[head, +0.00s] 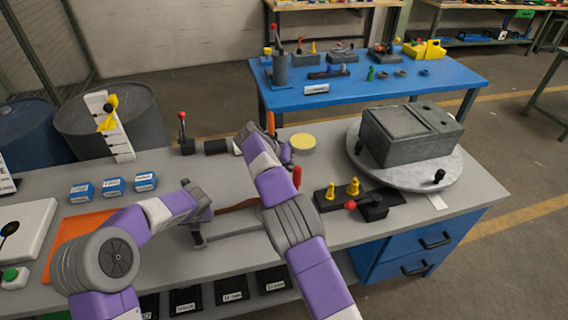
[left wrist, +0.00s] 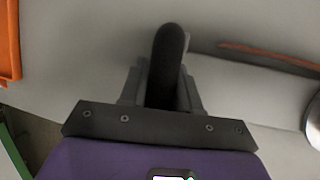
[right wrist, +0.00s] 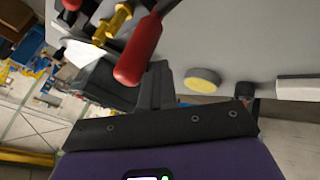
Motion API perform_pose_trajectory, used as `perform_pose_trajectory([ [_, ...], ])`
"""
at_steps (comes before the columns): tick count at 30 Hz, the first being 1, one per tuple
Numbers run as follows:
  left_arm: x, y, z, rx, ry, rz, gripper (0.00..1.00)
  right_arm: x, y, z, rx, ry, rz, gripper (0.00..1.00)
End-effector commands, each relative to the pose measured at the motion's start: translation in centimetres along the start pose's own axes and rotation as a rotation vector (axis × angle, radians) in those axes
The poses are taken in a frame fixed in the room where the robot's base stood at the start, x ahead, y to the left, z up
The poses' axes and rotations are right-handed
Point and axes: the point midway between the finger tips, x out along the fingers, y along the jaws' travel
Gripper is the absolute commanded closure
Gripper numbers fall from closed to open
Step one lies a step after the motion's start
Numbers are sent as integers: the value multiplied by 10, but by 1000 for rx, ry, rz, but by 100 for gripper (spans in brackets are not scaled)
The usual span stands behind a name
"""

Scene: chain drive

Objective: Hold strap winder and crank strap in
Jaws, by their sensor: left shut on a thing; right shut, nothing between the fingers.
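My left gripper (head: 201,212) is shut on a dark rounded handle (left wrist: 167,62) that stands between its fingers in the left wrist view. The handle is at the left end of a grey bar (head: 244,227), seemingly the strap winder, lying on the bench. A brown-red strap (head: 237,205) runs along just behind the bar; it also shows in the left wrist view (left wrist: 262,50). A red grip (head: 297,177), perhaps the crank's, stands right of my right forearm and shows large in the right wrist view (right wrist: 138,50). My right gripper (right wrist: 155,85) is shut and empty, beside the red grip. My right arm hides part of the winder.
A grey box (head: 410,135) sits on a round turntable (head: 450,178) at right. A black block with yellow knobs (head: 353,187) and a red-knobbed lever (head: 372,206) stand nearby. A yellow disc (head: 303,143) lies behind. Blue boxes (head: 113,187) and an orange mat (head: 70,235) are at left.

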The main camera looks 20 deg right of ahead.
Motion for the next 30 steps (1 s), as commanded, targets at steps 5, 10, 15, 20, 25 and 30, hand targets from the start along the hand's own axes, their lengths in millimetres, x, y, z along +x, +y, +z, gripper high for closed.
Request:
perform_pose_trajectory([
  [5,1,3,-1,-7,4,5,100,4,12,6,117,-60,70,100],
  [10,1,3,-1,-8,4,6,100,3,18,12,189,-101,108,100],
  [15,1,4,-1,-8,4,6,100,2,23,17,202,-108,116,100],
  [20,1,4,-1,-9,4,7,100,3,25,20,212,-113,122,100],
  [25,2,4,-1,-9,5,8,100,3,28,22,235,-125,135,100],
  [30,2,5,-1,-10,5,8,100,3,29,24,257,-136,147,100],
])
